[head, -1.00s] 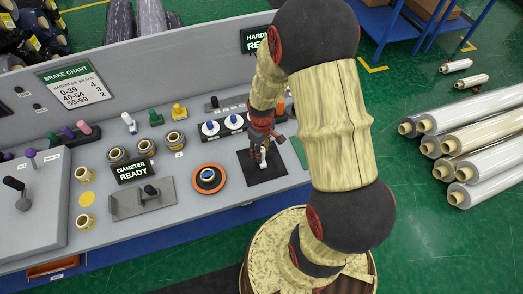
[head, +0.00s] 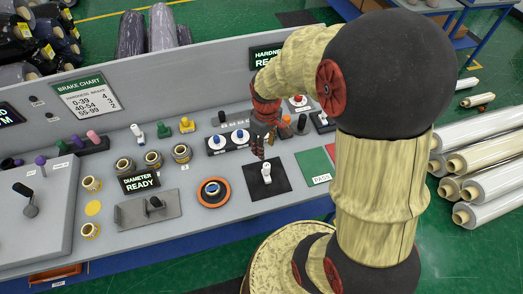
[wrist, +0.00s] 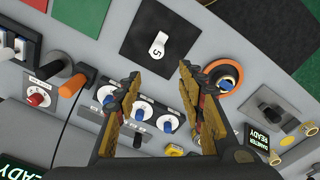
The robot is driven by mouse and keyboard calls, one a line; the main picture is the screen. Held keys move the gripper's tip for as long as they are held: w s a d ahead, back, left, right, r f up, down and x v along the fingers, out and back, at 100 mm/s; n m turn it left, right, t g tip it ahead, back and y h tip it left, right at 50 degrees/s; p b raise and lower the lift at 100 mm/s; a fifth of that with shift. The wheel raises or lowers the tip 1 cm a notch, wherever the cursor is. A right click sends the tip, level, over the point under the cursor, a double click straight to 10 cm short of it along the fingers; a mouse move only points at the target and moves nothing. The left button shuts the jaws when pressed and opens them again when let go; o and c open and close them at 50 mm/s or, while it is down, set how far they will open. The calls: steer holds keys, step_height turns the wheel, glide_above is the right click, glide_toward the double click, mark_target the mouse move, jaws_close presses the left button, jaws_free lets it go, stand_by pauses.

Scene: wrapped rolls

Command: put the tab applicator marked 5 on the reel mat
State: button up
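The white tab applicator marked 5 (wrist: 158,46) stands on the black square mat (wrist: 136,20), about its middle. In the head view the white applicator (head: 267,171) is on the same black mat (head: 262,190), upright and clear of the mat's edges. My gripper (head: 262,146) is above and behind it, over the console. In the wrist view my gripper (wrist: 158,76) has its two fingers wide apart, with nothing between them; the applicator is beyond the fingertips, apart from them.
An orange-ringed disc (head: 213,192) lies left of the mat and a green PASS panel (head: 315,166) right of it. A green and a yellow applicator (head: 187,125) stand further left. Wrapped rolls (head: 480,150) lie on the floor at right.

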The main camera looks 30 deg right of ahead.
steer(key=s+a+r+m+t, duration=0.1)
steer(key=s+a+r, duration=0.2)
steer(key=r, duration=0.4)
steer(key=s+a+r+m+t, duration=0.1)
steer(key=s+a+r+t, duration=0.1)
steer(key=s+a+r, duration=0.2)
steer(key=s+a+r+m+t, duration=0.1)
steer(key=s+a+r, duration=0.3)
steer(key=r, duration=0.6)
steer(key=shift+s+a+r+t, duration=0.15)
steer(key=shift+s+r+t, duration=0.2)
steer(key=shift+s+t, duration=0.35)
steer(key=shift+s, duration=0.1)
step_height(320, 180, down, 9)
steer(key=b, duration=0.8)
steer(key=shift+r+b, duration=0.15)
steer(key=shift+b, duration=0.25)
steer(key=shift+c, duration=0.3)
